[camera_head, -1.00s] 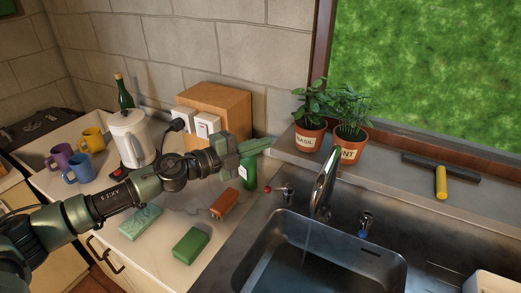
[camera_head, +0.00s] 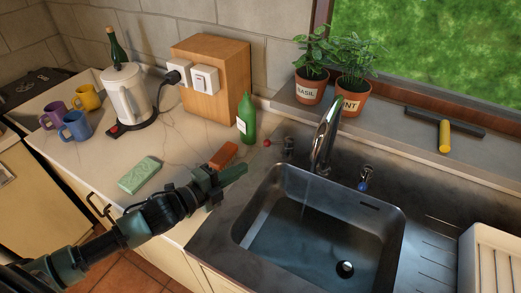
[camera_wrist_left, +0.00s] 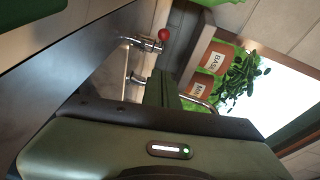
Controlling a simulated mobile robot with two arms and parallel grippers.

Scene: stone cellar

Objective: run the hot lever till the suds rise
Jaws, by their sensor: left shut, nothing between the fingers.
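The hot lever (camera_head: 267,142) has a red knob and points left from its valve, left of the tap (camera_head: 325,135). It also shows in the left wrist view (camera_wrist_left: 164,35). The blue-marked lever (camera_head: 364,178) is right of the tap. A thin stream appears to fall from the tap into the sink (camera_head: 240,225); I see no clear suds, and the drain is visible. My left gripper (camera_head: 240,170) is shut and empty, at the sink's left rim, in front of the hot lever and apart from it. My right gripper is not in view.
A green bottle (camera_head: 246,120) and an orange block (camera_head: 223,155) stand near the hot lever. A pale green block (camera_head: 139,174), kettle (camera_head: 130,97) and mugs (camera_head: 75,127) are further left. Potted herbs (camera_head: 309,91) and a squeegee (camera_head: 444,134) are on the sill.

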